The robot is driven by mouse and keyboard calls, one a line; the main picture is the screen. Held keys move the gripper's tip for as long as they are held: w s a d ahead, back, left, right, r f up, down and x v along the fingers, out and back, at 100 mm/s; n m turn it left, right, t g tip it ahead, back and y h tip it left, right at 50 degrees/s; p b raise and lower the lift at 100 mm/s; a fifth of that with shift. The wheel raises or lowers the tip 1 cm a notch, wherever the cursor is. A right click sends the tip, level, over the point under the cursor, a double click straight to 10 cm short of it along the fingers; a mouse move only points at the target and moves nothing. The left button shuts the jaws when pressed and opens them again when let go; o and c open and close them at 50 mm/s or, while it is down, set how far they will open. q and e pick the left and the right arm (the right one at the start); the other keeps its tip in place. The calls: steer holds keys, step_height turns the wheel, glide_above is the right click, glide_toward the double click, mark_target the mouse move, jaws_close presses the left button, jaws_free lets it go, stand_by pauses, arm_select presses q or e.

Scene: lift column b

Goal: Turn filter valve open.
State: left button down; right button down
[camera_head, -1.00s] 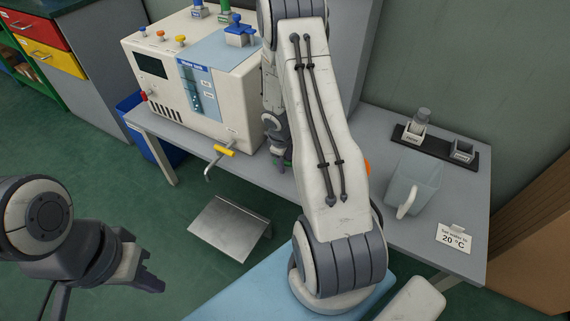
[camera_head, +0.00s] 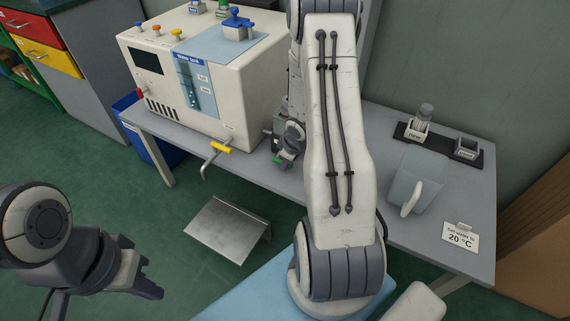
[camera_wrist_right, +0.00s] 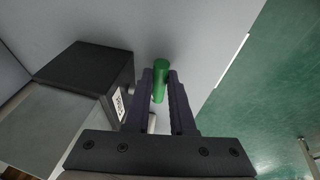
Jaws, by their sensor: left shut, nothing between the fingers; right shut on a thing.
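A green valve handle (camera_wrist_right: 160,80) shows in the right wrist view as a short upright cylinder between my right fingertips. My right gripper (camera_wrist_right: 162,92) is shut on it. Beside it is a black box (camera_wrist_right: 85,80) with a small white label that I cannot read clearly. In the head view my right gripper (camera_head: 282,160) is low beside the right side of the white water tank unit (camera_head: 210,85), with a bit of green at its tip. My forearm covers much of that area. My left gripper (camera_head: 145,275) is shut and empty at lower left, away from the bench.
A yellow-handled tap (camera_head: 220,147) sticks out from the unit's front. A jug (camera_head: 415,185), a black holder (camera_head: 437,146) and a sign reading 20 °C (camera_head: 460,237) are on the bench's right. A metal step (camera_head: 228,229) stands on the floor.

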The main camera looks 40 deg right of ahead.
steer(key=shift+f+t, duration=0.15)
steer(key=shift+t, duration=0.15)
steer(key=c, duration=0.8)
jaws_free()
steer(key=shift+o, duration=0.2)
steer(key=p+v, duration=0.5)
steer(key=v, duration=0.5)
steer(key=shift+s+r, duration=0.2)
steer(key=shift+d, duration=0.1)
